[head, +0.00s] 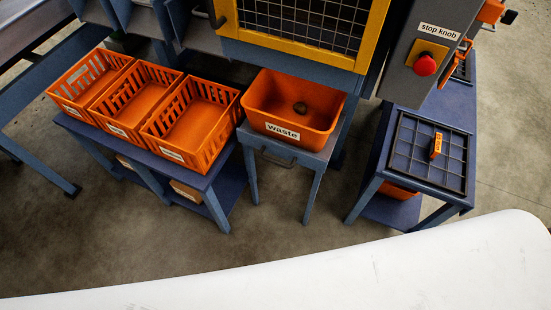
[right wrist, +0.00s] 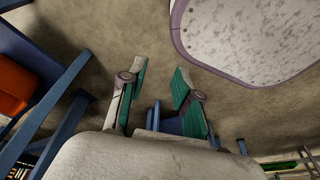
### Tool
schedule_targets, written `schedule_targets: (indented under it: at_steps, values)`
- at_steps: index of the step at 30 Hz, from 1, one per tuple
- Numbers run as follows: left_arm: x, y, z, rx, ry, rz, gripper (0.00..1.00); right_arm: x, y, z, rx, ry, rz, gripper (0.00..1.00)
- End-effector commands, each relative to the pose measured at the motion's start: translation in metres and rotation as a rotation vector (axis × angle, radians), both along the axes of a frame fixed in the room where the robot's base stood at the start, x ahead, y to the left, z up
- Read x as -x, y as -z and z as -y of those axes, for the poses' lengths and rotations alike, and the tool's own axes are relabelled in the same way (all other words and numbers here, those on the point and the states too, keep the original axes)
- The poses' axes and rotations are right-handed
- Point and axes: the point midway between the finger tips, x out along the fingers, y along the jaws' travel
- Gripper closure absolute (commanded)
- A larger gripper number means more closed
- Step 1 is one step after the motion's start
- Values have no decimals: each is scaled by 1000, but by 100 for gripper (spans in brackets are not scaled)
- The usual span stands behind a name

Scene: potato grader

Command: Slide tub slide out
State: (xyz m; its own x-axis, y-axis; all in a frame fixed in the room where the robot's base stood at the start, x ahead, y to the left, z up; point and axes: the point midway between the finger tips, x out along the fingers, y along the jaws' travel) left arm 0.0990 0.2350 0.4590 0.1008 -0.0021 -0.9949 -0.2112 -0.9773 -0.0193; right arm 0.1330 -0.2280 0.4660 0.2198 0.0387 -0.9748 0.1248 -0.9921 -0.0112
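The orange waste tub (head: 318,123) holds one dark, roundish lump, perhaps a potato. It sits on a blue-grey slide (head: 300,153) with a dark bar handle (head: 277,158) at its front, between blue legs. The slide appears to be in under the yellow mesh guard. My right gripper (right wrist: 160,70) shows only in the right wrist view. Its two green-padded fingers are apart, with only bare floor visible between their tips, away from the handle. My left gripper is in neither view.
Three orange crates (head: 138,98) stand on a blue table left of the tub. Concrete floor (head: 270,225) in front is clear.

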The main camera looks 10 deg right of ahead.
Motion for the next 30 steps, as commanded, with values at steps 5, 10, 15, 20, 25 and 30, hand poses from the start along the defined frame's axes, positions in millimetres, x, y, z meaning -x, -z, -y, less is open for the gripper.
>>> schedule_targets:
  at_steps: [5, 10, 15, 20, 25, 30]
  values:
    - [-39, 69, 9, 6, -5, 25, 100, -143, 16, -32, -227, 239, 374, 59]
    - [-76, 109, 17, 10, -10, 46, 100, -251, -36, -68, -595, 480, 697, 59]
    - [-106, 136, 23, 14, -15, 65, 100, -304, -110, -94, -1019, 674, 895, 59]
    - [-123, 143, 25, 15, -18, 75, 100, -317, -163, -102, -1313, 785, 961, 59]
    - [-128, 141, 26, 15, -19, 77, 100, -320, -189, -103, -1436, 829, 973, 59]
    - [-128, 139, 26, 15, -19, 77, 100, -337, -195, -106, -1443, 833, 974, 59]
